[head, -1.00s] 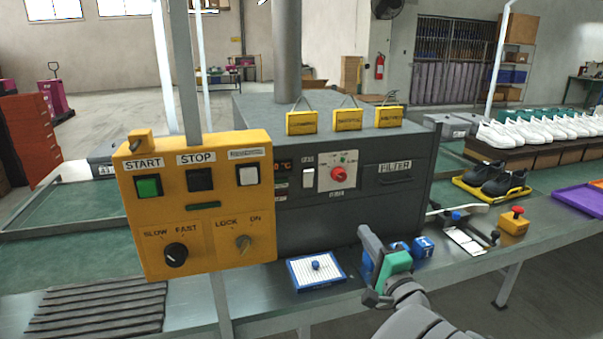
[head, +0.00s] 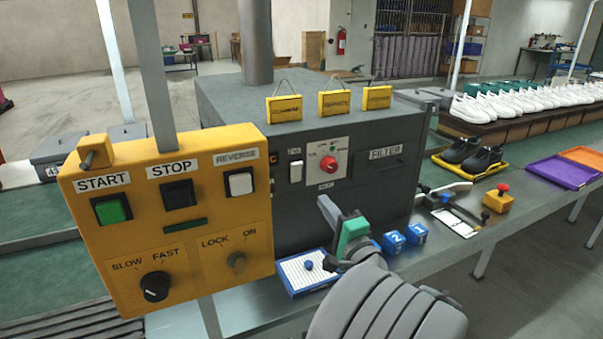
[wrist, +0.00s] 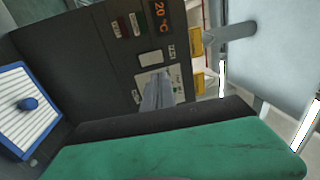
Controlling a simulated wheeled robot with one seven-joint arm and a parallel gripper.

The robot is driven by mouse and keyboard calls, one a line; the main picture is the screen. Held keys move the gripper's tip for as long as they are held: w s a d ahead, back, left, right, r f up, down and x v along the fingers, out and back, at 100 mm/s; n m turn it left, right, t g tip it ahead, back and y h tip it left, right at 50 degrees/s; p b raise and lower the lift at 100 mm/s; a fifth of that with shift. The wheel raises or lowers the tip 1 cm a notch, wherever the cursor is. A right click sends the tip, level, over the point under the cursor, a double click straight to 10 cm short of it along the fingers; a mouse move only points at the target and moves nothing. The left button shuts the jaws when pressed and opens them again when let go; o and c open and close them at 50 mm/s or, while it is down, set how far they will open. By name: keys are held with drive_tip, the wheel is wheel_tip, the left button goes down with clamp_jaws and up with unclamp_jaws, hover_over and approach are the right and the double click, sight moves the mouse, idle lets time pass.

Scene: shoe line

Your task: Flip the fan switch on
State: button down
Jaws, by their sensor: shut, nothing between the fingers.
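The fan switch (head: 296,172) is a white rocker on the front of the dark grey machine (head: 345,213), under a small label and left of the red knob's panel. Its position, on or off, is too small to tell. In the wrist view the white switch (wrist: 150,57) shows just beyond the fingertips. My gripper (head: 323,202) is shut and empty, in front of the machine's face, below and right of the switch in the head view. In the wrist view my gripper (wrist: 158,80) overlaps the knob panel; the knob is hidden there. I cannot tell whether it touches anything.
A yellow control box (head: 180,225) on a post stands close at the left, with buttons and knobs. A red knob (head: 328,164) sits beside the switch. A blue-and-white tray (head: 296,278) and blue blocks (head: 393,242) lie on the bench below. Yellow tags stand on the machine top.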

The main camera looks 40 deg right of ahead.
sight(298, 166)
drive_tip(key=p+x, duration=0.2)
drive_tip(key=x, duration=1.1)
drive_tip(key=shift+w+p, duration=0.2)
drive_tip(key=shift+p, duration=0.1)
